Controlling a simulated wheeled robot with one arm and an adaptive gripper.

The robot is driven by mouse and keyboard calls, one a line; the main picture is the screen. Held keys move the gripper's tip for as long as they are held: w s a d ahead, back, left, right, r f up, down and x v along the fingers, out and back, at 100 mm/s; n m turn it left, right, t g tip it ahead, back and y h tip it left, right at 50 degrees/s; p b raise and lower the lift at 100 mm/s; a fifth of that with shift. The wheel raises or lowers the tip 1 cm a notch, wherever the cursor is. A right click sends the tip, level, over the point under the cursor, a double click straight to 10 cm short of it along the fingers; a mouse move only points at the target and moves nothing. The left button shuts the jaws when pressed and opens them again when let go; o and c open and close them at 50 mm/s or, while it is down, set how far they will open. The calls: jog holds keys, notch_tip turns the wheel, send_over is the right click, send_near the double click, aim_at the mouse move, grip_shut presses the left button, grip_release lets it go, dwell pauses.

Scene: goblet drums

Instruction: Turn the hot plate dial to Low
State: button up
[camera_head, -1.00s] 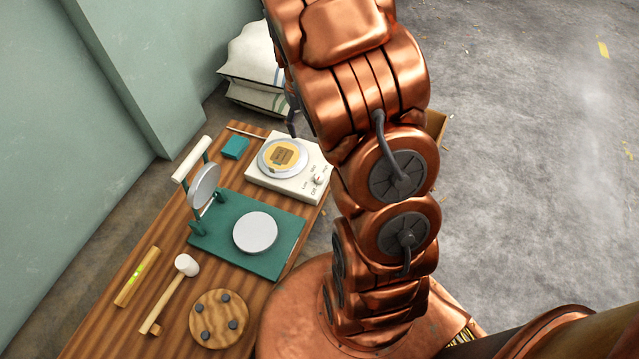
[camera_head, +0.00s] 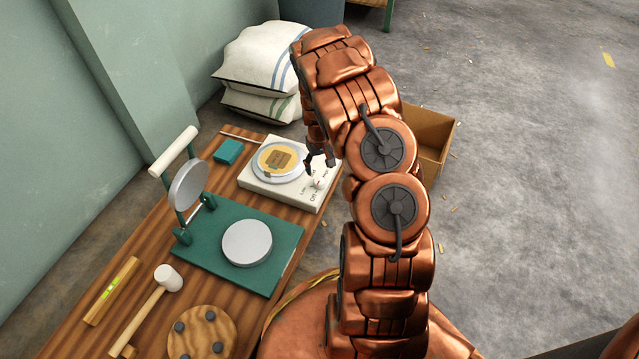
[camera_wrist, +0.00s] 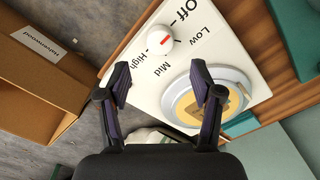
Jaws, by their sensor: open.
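The white hot plate (camera_head: 262,189) stands at the far right end of the wooden table, with a round plate holding a yellow disc on top. Its small white dial (camera_head: 317,183) with a red mark is at the near right corner. In the wrist view the dial (camera_wrist: 160,40) is beyond my fingertips, among the labels Off, Low, Mid and High. I cannot tell exactly which label the red mark meets. My gripper (camera_wrist: 161,82) is open and empty, apart from the dial. In the head view my gripper (camera_head: 319,162) is small, near the dial corner.
A green press (camera_head: 205,240) with a raised lid stands nearer on the table. A cardboard box (camera_head: 432,135) is on the floor at right; white sacks (camera_head: 255,65) are behind.

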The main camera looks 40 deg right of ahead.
aim_at(320, 181)
notch_tip(320, 181, down, 8)
jog(key=shift+r+b, duration=0.15)
jog(key=shift+b, duration=1.1)
jog(key=c, duration=1.1)
